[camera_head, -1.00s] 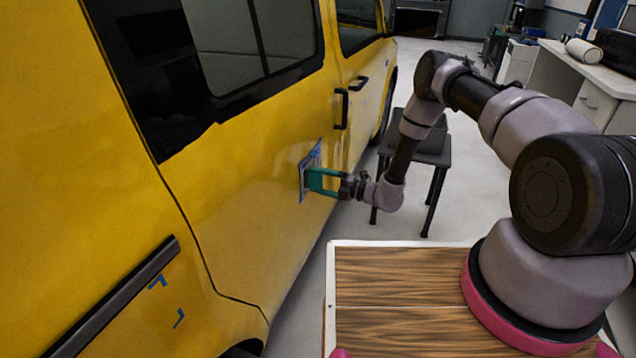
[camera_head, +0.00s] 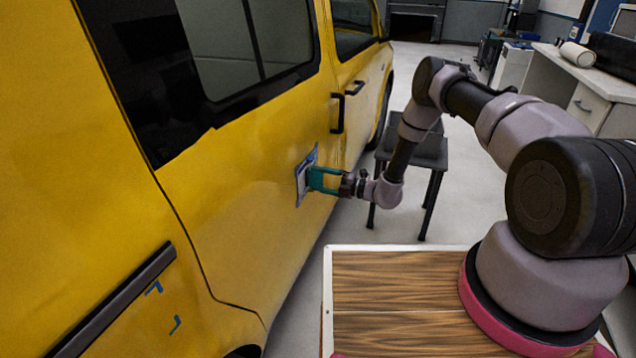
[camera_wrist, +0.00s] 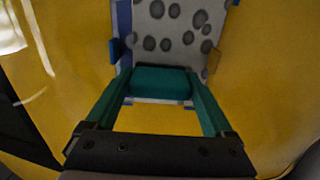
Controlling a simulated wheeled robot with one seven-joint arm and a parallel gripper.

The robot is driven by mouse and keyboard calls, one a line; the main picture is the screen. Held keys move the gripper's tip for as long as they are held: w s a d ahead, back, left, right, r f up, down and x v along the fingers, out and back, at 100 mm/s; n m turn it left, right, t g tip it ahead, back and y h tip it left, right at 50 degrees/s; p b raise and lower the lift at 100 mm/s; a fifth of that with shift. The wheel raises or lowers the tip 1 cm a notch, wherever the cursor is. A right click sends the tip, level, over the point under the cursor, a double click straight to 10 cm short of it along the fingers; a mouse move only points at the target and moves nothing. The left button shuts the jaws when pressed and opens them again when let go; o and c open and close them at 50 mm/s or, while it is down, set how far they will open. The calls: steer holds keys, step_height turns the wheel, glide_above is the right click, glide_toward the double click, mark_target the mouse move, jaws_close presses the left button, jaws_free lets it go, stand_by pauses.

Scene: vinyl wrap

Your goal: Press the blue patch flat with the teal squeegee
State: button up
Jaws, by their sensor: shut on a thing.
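The patch (camera_head: 303,185) is on the yellow van's side, left of the door handle. In the wrist view the patch (camera_wrist: 170,25) looks pale grey with several dark round spots and blue along its left edge. My gripper (camera_head: 316,179) has teal fingers and reaches to the patch from the right. In the wrist view my gripper (camera_wrist: 160,76) is shut on the teal squeegee (camera_wrist: 160,84), a block lying across the lower part of the patch. It looks very close to the surface; I cannot tell if it presses. The patch's lower edge shows just below the squeegee.
The yellow van (camera_head: 240,190) fills the left side. Blue corner marks (camera_head: 175,324) sit lower on its panel. A dark stool (camera_head: 425,150) stands behind my forearm. A white workbench (camera_head: 590,85) is at the right back. Grey floor is open between the stool and the bench.

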steer(key=shift+w, duration=0.2)
steer(key=shift+w+d, duration=0.2)
steer(key=shift+w, duration=0.3)
steer(key=shift+w+d, duration=0.15)
steer(key=shift+w, duration=0.3)
steer(key=shift+w+d, duration=0.2)
steer(key=shift+w, duration=0.35)
steer(key=shift+w+d, duration=0.2)
steer(key=shift+w, duration=0.3)
steer(key=shift+w+d, duration=0.2)
steer(key=shift+w, duration=0.3)
steer(key=shift+w+d, duration=0.15)
steer(key=shift+w, duration=0.35)
steer(key=shift+w+d, duration=0.2)
steer(key=shift+w, duration=0.35)
steer(key=shift+w+d, duration=0.2)
steer(key=shift+w, duration=0.3)
